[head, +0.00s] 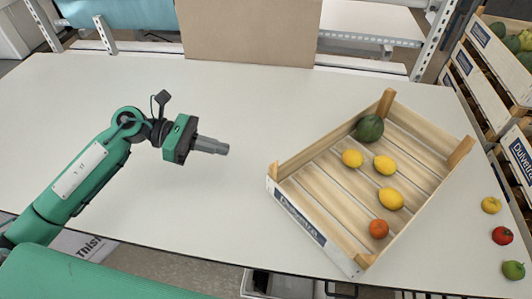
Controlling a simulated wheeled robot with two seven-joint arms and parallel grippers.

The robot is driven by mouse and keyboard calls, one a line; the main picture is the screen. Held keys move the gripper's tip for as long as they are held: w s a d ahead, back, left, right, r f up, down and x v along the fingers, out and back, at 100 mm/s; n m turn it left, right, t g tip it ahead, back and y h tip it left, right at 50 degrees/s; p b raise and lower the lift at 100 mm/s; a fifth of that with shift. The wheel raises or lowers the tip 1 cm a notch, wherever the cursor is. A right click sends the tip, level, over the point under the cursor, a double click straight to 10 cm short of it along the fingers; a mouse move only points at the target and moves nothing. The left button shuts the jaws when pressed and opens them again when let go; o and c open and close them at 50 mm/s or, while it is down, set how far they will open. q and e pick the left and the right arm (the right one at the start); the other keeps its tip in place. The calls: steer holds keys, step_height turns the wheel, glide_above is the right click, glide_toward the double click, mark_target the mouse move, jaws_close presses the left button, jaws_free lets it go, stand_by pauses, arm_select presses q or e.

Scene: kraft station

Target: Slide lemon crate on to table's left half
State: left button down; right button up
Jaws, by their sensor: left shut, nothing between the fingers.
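A wooden crate (318,185) sits turned at an angle on the right half of the white table (240,105). In it lie several yellow lemons (390,199), an orange fruit (378,229) and a dark green round fruit (369,128). My left gripper (224,149) is shut and empty, above the table's left-middle part, to the left of the crate and apart from it. My right gripper is not in view.
A yellow fruit (491,205), a red one (502,236) and a green one (513,270) lie near the right edge. Stacked crates (487,85) stand beyond the right edge. A brown board (250,32) stands at the back. The table's left half is clear.

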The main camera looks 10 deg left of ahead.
arm_select(q)
steer(key=f+m+g+y, duration=0.1)
steer(key=p, duration=0.6)
glide_toward(279, 168)
steer(key=d, duration=0.6)
step_height(279, 168, down, 2)
steer(key=shift+w+a+f+b, duration=0.1)
steer(key=shift+b, duration=0.35)
